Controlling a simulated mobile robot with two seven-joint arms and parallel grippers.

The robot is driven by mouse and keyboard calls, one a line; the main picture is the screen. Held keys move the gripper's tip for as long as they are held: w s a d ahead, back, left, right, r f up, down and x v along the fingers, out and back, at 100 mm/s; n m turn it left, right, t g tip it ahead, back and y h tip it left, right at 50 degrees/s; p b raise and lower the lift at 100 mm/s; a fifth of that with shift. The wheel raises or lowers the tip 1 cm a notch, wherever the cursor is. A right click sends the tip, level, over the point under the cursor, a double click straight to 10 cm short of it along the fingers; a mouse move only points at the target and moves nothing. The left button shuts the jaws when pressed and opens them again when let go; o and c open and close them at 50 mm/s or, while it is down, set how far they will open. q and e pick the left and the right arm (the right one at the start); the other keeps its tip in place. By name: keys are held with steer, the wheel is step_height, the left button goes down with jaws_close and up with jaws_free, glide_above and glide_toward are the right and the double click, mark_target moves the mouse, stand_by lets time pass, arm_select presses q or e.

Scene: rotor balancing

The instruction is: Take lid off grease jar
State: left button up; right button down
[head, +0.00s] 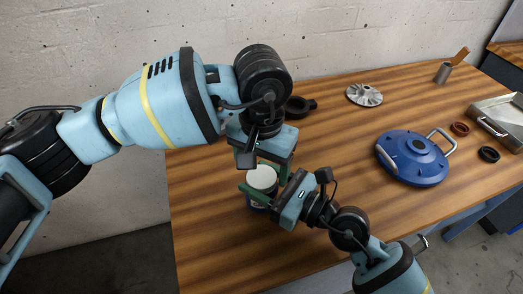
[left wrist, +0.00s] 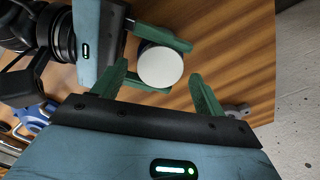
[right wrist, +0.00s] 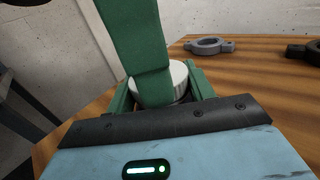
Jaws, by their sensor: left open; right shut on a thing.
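The grease jar (head: 256,204) stands near the table's front left, with a dark body and a round white lid (head: 262,177) on top. My right gripper (head: 261,187) is shut around the jar from the right, its green fingers on either side. My left gripper (head: 267,163) is above the jar, pointing down. In the left wrist view the white lid (left wrist: 160,68) lies between its open fingers, with a gap on each side. In the right wrist view a left finger crosses in front of the lid (right wrist: 180,74) and hides part of it.
A black ring-shaped part (head: 300,106) and a grey impeller (head: 364,95) lie behind the jar. A blue round cover with handles (head: 413,158), two small rings (head: 489,154) and a metal tray (head: 497,112) are at right. The wooden table (head: 330,140) between is clear.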

arm_select(q)
steer(key=shift+f, duration=0.95)
steer(key=c, duration=1)
steer(key=n, duration=0.3)
steer(key=shift+n, duration=0.3)
steer(key=o, duration=1.1)
steer(key=shift+c, duration=0.2)
steer(key=shift+r, duration=0.15)
